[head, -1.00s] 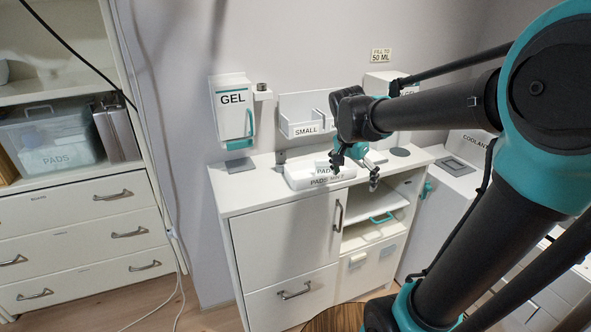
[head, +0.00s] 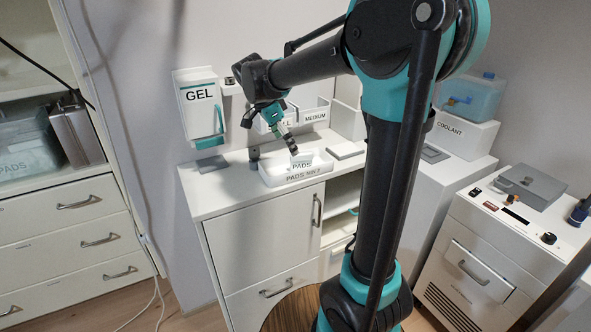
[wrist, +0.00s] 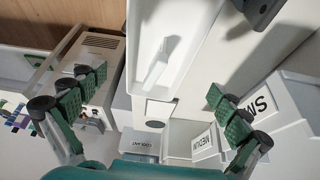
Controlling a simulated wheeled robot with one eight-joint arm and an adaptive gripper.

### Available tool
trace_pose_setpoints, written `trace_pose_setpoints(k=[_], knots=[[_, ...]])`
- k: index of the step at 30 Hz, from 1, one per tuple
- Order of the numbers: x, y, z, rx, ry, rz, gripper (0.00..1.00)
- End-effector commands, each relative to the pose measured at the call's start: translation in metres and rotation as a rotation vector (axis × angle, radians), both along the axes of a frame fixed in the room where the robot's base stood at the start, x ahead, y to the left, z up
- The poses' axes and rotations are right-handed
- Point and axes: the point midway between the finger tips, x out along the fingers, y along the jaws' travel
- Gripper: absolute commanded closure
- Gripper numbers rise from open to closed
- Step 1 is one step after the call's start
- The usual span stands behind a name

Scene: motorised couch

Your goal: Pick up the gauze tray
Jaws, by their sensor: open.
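A shallow white tray (head: 273,180) labelled PADS MIN 2 sits on the white cabinet top; a smaller white piece marked PADS shows at it. I read no gauze label, so I cannot confirm that this is the gauze tray. A white tray-like thing with a pale flat piece inside shows at the top middle of the wrist view (wrist: 190,30). My gripper (head: 272,136) is above the cabinet top at the tray's back left, one finger overlapping the tray in the picture. Its fingers stand wide apart and empty in the wrist view (wrist: 158,90).
A GEL dispenser (head: 200,105) and SMALL/MEDIUM wall bins (head: 315,115) are behind the white cabinet (head: 255,235). My arm hides part of its open shelf. A COOLANT unit (head: 465,135) and a control machine (head: 480,235) stand right. Shelving with drawers (head: 75,230) is left.

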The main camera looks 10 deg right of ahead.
Motion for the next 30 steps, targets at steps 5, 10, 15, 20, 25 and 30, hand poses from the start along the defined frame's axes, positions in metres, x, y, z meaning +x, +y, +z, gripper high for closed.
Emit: trace_pose_setpoints(k=[5,10,15,20,25,30], knots=[[0.003,-0.009,-0.023,0.000,0.000,0.000,0.00],[0.003,-0.013,-0.032,0.000,0.000,0.001,0.00],[0.005,-0.019,-0.052,0.000,0.001,0.000,0.00],[0.007,-0.026,-0.072,0.000,0.001,0.000,0.00],[0.007,-0.029,-0.079,0.000,0.000,0.001,0.00],[0.007,-0.029,-0.079,0.000,0.000,0.001,0.00]])
